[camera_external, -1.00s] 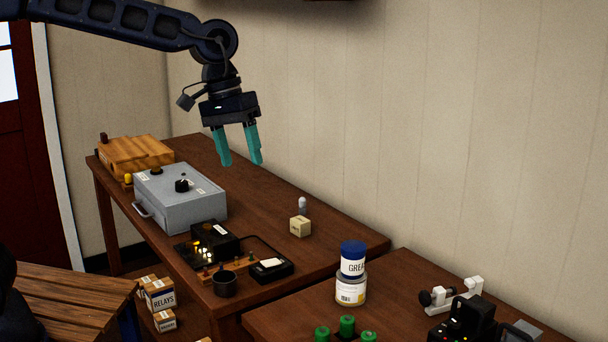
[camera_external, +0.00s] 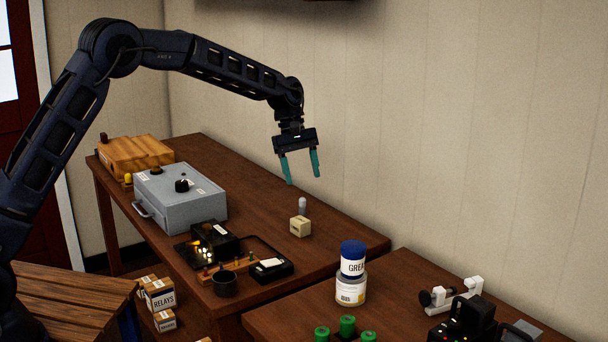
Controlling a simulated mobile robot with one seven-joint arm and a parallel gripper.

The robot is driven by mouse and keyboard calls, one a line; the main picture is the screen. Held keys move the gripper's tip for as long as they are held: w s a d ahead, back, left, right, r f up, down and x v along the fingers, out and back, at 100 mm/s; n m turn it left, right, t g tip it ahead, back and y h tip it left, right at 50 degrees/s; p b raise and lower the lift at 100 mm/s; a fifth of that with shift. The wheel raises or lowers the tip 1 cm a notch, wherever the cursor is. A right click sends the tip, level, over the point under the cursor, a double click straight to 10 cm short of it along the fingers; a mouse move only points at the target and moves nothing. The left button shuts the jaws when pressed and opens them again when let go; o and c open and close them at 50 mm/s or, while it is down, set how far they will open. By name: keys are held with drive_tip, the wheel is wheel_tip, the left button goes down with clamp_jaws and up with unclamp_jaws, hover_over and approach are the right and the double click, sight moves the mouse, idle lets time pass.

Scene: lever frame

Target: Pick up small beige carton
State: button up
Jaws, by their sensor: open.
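A clear gap shows between the fingertips and the carton.
A grey metal box (camera_external: 180,197), a black device (camera_external: 215,241) and a dark cup (camera_external: 224,283) stand to the left. A blue-lidded grease can (camera_external: 352,260) stands right. The wall is close behind.

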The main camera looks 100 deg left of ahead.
sight(300, 219)
drive_tip(key=s+a+f+n, duration=0.3)
drive_tip(key=s+a+f, duration=0.1)
drive_tip(key=a+f, duration=0.65)
drive_tip(key=shift+t+h, duration=0.3)
drive_tip(key=x, duration=0.4)
drive_tip(key=shift+s+a+f, duration=0.1)
drive_tip(key=shift+a+f, duration=0.15)
drive_tip(key=shift+x, duration=2.65)
drive_tip(key=shift+s+d, duration=0.15)
drive_tip(key=c, duration=1.1)
